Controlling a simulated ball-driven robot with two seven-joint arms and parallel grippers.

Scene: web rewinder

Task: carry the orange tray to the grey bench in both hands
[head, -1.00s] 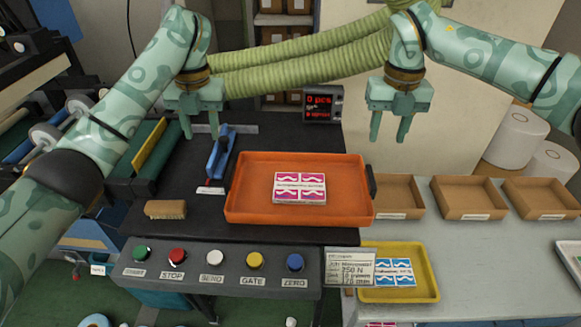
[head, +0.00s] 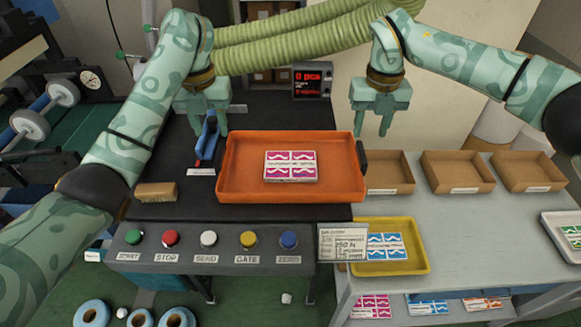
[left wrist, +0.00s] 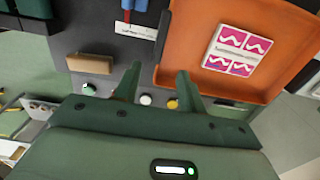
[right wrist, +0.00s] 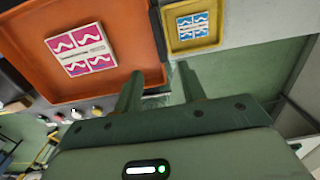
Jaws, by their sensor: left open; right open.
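The orange tray (head: 240,188) lies on the dark machine top, with a pink-and-white printed pack (head: 290,166) in it. A dark handle (head: 361,158) shows at its right end. The tray also shows in the left wrist view (left wrist: 185,65) and the right wrist view (right wrist: 125,30). My left gripper (head: 209,130) is open and empty above the tray's left end, near a blue clamp-like tool. My right gripper (head: 372,130) is open and empty above the tray's right end, near the handle. Neither gripper visibly touches the tray.
The grey bench (head: 455,225) is at right, with a yellow tray (head: 420,262), several cardboard boxes (head: 458,172) and a white tray (head: 550,225). A button panel (head: 215,258) fronts the machine top. A brush (head: 156,192) and blue tool (head: 206,140) lie left of the orange tray.

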